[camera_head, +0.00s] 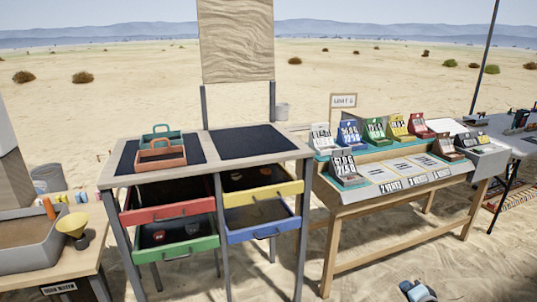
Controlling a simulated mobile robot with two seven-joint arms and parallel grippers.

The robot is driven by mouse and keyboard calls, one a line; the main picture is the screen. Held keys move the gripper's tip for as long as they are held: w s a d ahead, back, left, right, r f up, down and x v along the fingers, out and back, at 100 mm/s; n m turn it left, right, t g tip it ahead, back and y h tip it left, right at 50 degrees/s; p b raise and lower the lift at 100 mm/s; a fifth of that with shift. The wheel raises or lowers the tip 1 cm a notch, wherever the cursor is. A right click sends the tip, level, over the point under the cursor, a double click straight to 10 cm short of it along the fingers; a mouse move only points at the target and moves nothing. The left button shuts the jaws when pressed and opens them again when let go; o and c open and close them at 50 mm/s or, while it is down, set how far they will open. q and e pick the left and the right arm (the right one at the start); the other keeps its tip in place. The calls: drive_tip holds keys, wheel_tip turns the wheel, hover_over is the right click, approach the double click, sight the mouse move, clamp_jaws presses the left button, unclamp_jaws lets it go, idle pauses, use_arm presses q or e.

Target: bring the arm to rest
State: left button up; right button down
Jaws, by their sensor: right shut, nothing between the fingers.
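My right gripper (408,287) shows small at the bottom edge, right of centre. It is shut and empty, over the sand in front of the wooden table (345,262) and apart from everything. Most of the right arm is out of the picture. My left gripper is not in view.
A sorting desk (297,153) has red (167,212), yellow (264,193), green (176,249) and blue (264,231) drawers pulled out. Teal (161,138) and orange (161,156) carriers stand on it. The wooden table holds several coloured number stands. A side table with a grey tray (30,258) and funnel (74,225) is at left.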

drive_tip(key=s+d+r, duration=0.1)
drive_tip(key=d, duration=0.5)
drive_tip(key=s+a+f+n+g+y, duration=0.1)
drive_tip(key=s+a+f+n+g, duration=0.1)
drive_tip(key=s+a+n, duration=0.6)
drive_tip(key=s+a+f+n+g, duration=0.1)
drive_tip(key=s+a+f+n, duration=0.3)
drive_tip(key=s, duration=0.8)
drive_tip(key=s+a+r+n+g, duration=0.1)
drive_tip(key=s+a+r+n, duration=0.25)
drive_tip(key=s, duration=0.45)
drive_tip(key=s+a+r+n+g, duration=0.1)
drive_tip(key=s+a+r+n, duration=0.3)
drive_tip(key=s, duration=0.5)
drive_tip(key=w+a+r+m+t+y, duration=0.15)
drive_tip(key=a+m, duration=0.35)
drive_tip(key=a, duration=0.8)
use_arm(q)
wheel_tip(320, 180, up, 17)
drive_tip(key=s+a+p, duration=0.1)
drive_tip(key=p, duration=2.2)
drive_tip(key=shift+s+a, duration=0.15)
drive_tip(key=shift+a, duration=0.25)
use_arm(e)
wheel_tip(320, 180, up, 17)
drive_tip(key=s+d, duration=0.1)
drive_tip(key=d, duration=0.1)
drive_tip(key=shift+s+d+h, duration=0.2)
drive_tip(key=shift+s+h, duration=0.1)
drive_tip(key=shift+h, duration=0.15)
